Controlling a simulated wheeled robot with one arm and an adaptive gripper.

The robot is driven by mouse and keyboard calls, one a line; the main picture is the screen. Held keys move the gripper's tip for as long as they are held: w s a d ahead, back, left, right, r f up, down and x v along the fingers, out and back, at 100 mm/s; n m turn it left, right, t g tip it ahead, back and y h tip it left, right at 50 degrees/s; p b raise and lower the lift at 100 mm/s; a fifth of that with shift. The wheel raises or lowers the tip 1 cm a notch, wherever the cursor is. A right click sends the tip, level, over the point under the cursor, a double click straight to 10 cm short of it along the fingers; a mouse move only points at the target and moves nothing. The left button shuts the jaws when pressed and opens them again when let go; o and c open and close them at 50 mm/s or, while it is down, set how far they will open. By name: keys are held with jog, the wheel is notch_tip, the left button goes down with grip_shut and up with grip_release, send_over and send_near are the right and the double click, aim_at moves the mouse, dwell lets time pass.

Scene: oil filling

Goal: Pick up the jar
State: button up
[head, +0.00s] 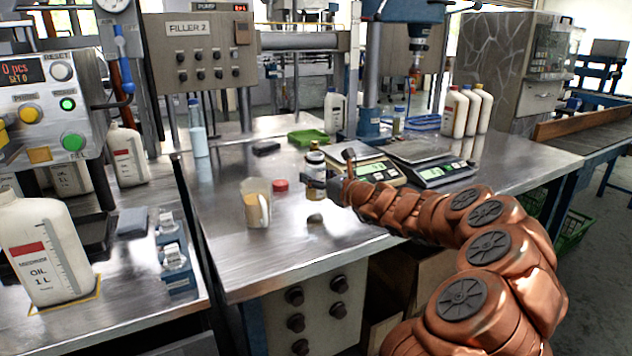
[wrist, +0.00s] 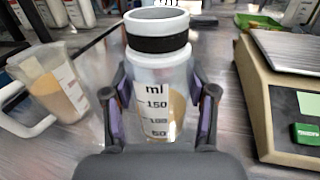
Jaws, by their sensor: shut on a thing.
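The jar (wrist: 158,72) is a clear jar with a white and black top, a ml scale and some yellowish content low inside. It stands upright between the two fingers of my gripper (wrist: 160,108), which is shut on it from both sides. I cannot tell surely whether the jar's base touches the table.
A measuring jug (head: 257,205) with yellowish liquid stands to the left, with a red cap (head: 281,185) close to the jar. Weighing scales (head: 375,171) stand right, a green tray (head: 308,137) behind. The table's front (head: 300,265) is clear.

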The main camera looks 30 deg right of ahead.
jog(key=s+a+r, duration=0.1)
jog(key=s+a, duration=0.2)
jog(key=s, duration=0.4)
jog(key=s+a, duration=0.3)
jog(key=s, duration=0.4)
jog(key=shift+a+r, duration=0.25)
jog(key=shift+r, duration=0.1)
